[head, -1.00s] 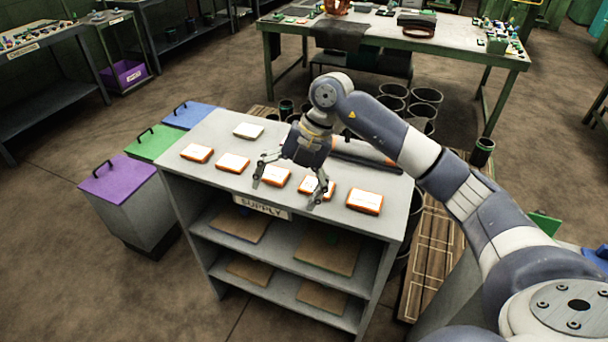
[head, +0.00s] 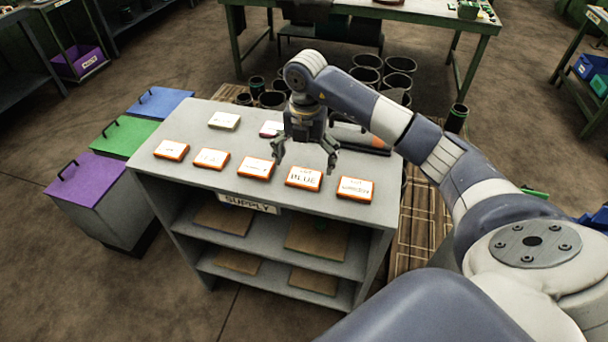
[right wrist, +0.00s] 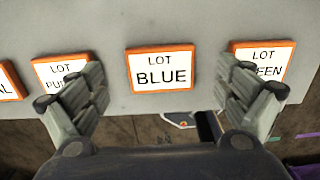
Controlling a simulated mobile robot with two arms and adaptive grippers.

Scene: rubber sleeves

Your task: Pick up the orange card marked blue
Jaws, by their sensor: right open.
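The orange card marked "LOT BLUE" (head: 304,178) lies flat in the front row on top of the grey supply shelf (head: 228,138). In the right wrist view the blue card (right wrist: 160,69) is centred between the spread fingers. My right gripper (head: 305,165) is open and empty above the shelf top, just behind and over the blue card, apart from it. Its fingers also show in the right wrist view (right wrist: 165,95). My left gripper is not in view.
Orange-rimmed cards flank it: one marked green (head: 355,189), and one to its left (head: 256,167), read as purple in the wrist view (right wrist: 62,72). A white card (head: 224,121) lies behind. Lidded bins (head: 88,180) stand at the left.

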